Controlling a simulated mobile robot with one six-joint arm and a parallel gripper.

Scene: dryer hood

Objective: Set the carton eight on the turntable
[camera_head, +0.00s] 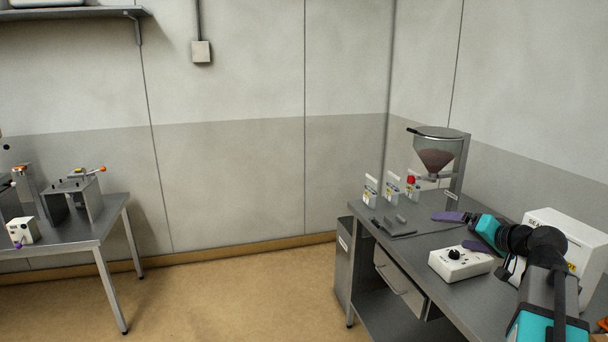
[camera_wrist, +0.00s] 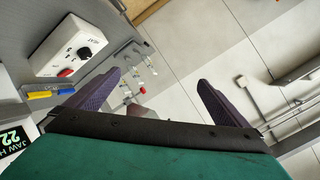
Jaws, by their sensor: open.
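My gripper (camera_head: 461,231) is open and empty above the right bench, its two purple fingers spread apart. The fingers also show in the wrist view (camera_wrist: 158,92), with nothing between them but the distant bench and wall. I cannot make out a carton marked eight or a turntable in either view. My arm covers part of the bench at the lower right.
The right bench (camera_head: 425,246) holds a hopper (camera_head: 436,158), several small labelled stands, a knobbed control box (camera_head: 460,263) and a large white box (camera_head: 570,240). A drawer (camera_head: 398,281) is at its front. Another table (camera_head: 75,238) stands left; floor between is clear.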

